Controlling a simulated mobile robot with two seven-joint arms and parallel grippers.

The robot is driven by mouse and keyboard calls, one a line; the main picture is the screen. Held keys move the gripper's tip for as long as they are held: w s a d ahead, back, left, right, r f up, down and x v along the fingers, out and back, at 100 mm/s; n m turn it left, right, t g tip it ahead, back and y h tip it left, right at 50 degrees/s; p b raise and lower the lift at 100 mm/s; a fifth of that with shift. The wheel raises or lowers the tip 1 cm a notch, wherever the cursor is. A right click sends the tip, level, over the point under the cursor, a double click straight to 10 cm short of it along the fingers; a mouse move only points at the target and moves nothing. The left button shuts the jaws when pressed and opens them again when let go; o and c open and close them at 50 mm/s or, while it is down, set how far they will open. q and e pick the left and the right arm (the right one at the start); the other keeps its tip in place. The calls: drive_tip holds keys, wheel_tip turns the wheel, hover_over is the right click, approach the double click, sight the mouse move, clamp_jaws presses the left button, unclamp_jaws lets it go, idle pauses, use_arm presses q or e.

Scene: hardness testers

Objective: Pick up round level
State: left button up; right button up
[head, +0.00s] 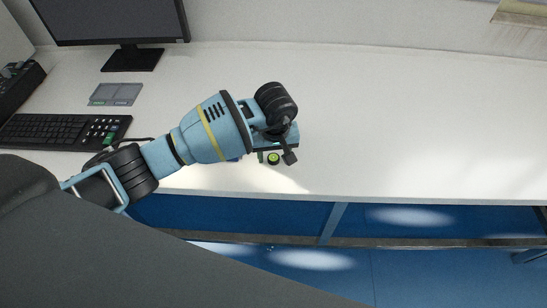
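The round level (273,159) is a small disc with a dark rim and a yellow-green centre. It lies on the white table (400,130) near its front edge, in the middle of the head view. My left gripper (275,157) comes in from the left and points down over the level. One dark finger shows just right of the level and part of the other just left of it, with the level visible between them. The fingers look apart, and I cannot see contact. The wrist hides part of the gripper. My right gripper is not in view.
A black keyboard (58,131), a grey card-like pad (115,95) and a monitor (110,20) on a stand are at the left. A small blue thing shows partly under my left wrist. The right side of the table is clear. The front edge is close below the level.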

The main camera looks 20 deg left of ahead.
sight(269, 157)
use_arm(q)
drive_tip(key=c, duration=0.9)
drive_tip(key=shift+r, duration=0.2)
drive_tip(key=shift+r, duration=0.25)
drive_tip(key=r, duration=0.1)
drive_tip(key=a+r, duration=0.1)
drive_tip(key=shift+s+r, duration=0.35)
drive_tip(key=shift+s, duration=0.05)
drive_tip(key=s+a, duration=0.3)
drive_tip(key=s+a+r, duration=0.1)
drive_tip(key=s+a, duration=0.2)
drive_tip(key=s, duration=0.1)
drive_tip(key=s+a+b, duration=0.1)
drive_tip(key=s+a, duration=0.2)
drive_tip(key=s, duration=0.1)
drive_tip(key=shift+s+a+r, duration=0.15)
drive_tip(key=shift+a+r, duration=0.05)
drive_tip(key=shift+a, duration=0.1)
